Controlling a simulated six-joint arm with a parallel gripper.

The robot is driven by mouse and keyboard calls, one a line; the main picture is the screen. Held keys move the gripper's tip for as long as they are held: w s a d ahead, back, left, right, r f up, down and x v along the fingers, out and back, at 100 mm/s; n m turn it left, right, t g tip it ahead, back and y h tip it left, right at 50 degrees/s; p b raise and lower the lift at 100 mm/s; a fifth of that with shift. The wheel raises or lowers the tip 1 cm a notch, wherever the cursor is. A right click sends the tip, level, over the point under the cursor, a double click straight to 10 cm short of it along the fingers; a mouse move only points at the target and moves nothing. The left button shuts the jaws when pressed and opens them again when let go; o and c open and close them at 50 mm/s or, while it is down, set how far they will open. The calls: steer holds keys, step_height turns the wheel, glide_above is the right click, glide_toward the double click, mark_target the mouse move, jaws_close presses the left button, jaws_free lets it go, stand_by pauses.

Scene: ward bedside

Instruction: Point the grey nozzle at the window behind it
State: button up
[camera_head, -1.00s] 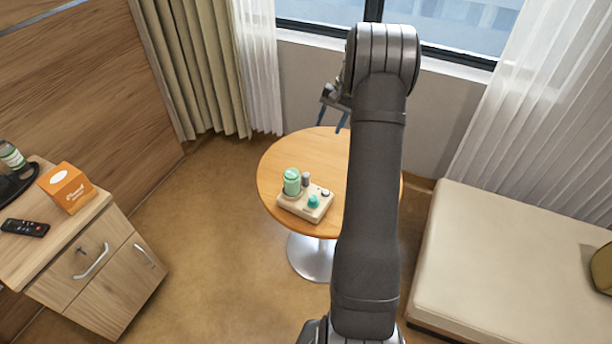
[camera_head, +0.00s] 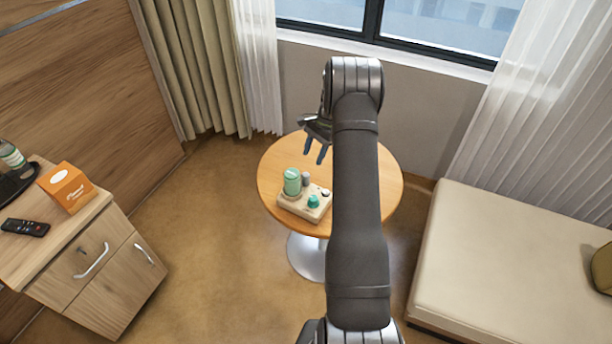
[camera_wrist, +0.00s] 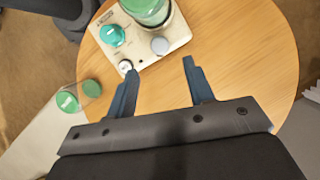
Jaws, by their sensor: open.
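A cream device base (camera_head: 290,204) stands on the round wooden table, with a green jar (camera_head: 292,182), a teal knob (camera_head: 313,202) and a small pale knob (camera_head: 326,192). The grey nozzle (camera_head: 306,179) is a short grey piece beside the jar; I cannot tell which way it points. In the wrist view its round grey top (camera_wrist: 160,46) lies just beyond my fingertips. My gripper (camera_head: 315,156) is open and empty, above the table on the window side of the device. Its fingers (camera_wrist: 160,68) are apart and do not hold the nozzle. The window (camera_head: 450,20) is behind the table.
The round table (camera_head: 385,190) has bare wood around the device. A cabinet with an orange box (camera_head: 67,187) and a remote (camera_head: 25,228) stands at left. A cream bench (camera_head: 500,260) is at right. Curtains (camera_head: 205,70) flank the window.

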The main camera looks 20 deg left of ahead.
mark_target(306, 174)
steer(key=x, duration=0.9)
steer(key=shift+s+f, duration=0.1)
steer(key=shift+f, duration=0.15)
steer(key=c, duration=1)
steer(key=n, duration=0.2)
steer(key=n+h, duration=0.1)
steer(key=n, duration=0.1)
steer(key=shift+g+h, duration=0.3)
steer(key=o, duration=1)
steer(key=v, duration=1.7)
steer(key=shift+r, duration=0.25)
